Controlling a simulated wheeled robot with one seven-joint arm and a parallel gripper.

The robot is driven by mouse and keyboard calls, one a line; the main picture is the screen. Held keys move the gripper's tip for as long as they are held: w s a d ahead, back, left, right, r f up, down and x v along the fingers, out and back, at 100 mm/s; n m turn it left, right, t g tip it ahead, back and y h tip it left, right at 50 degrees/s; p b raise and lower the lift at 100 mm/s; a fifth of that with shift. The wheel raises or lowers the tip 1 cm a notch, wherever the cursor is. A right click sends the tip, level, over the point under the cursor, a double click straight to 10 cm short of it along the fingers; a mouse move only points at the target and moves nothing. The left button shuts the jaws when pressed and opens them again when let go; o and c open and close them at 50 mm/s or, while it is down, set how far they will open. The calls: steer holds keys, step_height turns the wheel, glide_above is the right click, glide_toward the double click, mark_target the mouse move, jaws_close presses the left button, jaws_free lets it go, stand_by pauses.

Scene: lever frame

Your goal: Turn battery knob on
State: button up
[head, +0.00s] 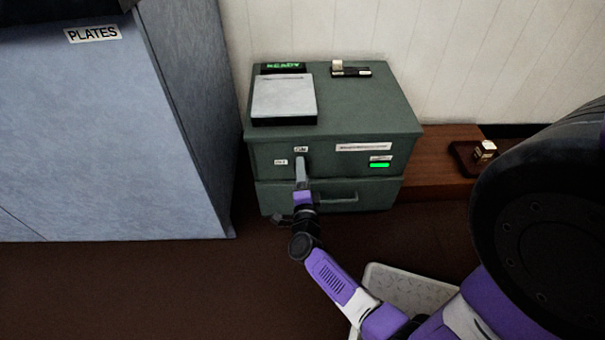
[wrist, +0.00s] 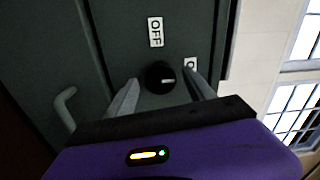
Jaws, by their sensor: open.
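The battery knob (wrist: 160,76) is a round black knob on the dark green cabinet front. In the wrist view an OFF label (wrist: 155,31) is above it, and a partly hidden label (wrist: 190,63), seemingly ON, is to its right. A small pale mark shows on the knob; I cannot tell its setting. My gripper (wrist: 162,79) is open, with one finger on each side of the knob; contact cannot be told. In the head view my gripper (head: 302,172) covers the knob, with the OFF label (head: 281,162) to the left and the ON label (head: 301,149) above.
The green cabinet (head: 350,115) has a lit green lamp (head: 380,165) and a drawer handle (head: 340,198) below. A READY display (head: 283,67) and a pale plate (head: 284,96) are on top. A blue-grey PLATES cabinet (head: 90,130) stands close on the left.

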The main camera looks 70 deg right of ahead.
steer(key=p+v, duration=0.2)
steer(key=v, duration=0.5)
steer(key=shift+s+a, duration=0.2)
steer(key=shift+a, duration=0.15)
